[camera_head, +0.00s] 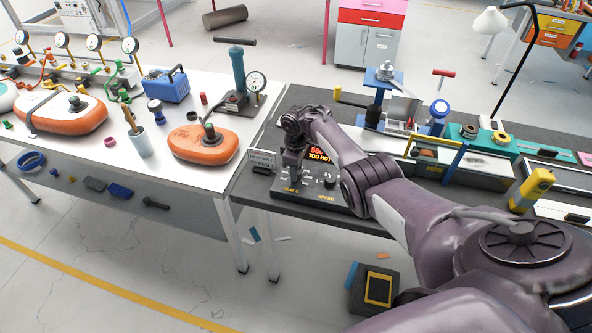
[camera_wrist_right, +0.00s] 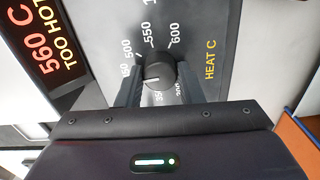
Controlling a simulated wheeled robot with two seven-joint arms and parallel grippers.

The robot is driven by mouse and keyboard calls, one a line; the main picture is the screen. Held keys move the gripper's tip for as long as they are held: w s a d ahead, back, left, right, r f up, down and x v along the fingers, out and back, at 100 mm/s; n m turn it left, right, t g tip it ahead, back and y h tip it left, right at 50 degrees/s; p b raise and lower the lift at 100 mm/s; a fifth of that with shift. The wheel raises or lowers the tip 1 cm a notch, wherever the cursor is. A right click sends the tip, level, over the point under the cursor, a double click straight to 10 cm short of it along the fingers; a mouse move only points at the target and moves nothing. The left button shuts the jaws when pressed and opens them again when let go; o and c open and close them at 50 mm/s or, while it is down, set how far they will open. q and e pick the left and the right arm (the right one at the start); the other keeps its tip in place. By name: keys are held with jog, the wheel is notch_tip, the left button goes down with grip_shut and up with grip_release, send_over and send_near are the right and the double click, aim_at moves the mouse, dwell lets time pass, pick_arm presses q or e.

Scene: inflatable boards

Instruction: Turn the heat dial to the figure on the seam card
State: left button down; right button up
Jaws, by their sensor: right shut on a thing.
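My right gripper (camera_head: 291,175) points down over the left part of a dark control panel (camera_head: 342,203) at the bench's front left corner. In the right wrist view its two fingers close on opposite sides of the black heat dial (camera_wrist_right: 158,68). A white mark shows on the dial. My left gripper is out of view.
The speed knob (camera_head: 330,181) is just right of the gripper. A white table (camera_head: 185,85) on the left holds orange inflatables (camera_head: 204,151) and a pump with a gauge (camera_head: 240,80). Tools and a yellow-framed fixture (camera_head: 437,150) fill the bench behind my right arm.

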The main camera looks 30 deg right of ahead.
jog(key=n+b, duration=0.1)
jog(key=n, duration=0.3)
jog(key=shift+f, duration=0.1)
jog(key=shift+n+b, duration=0.5)
jog(key=shift+n, duration=0.9)
jog(key=o, duration=1)
jog(key=shift+c, duration=0.2)
notch_tip(320, 180, up, 8)
jog(key=shift+p, duration=0.8)
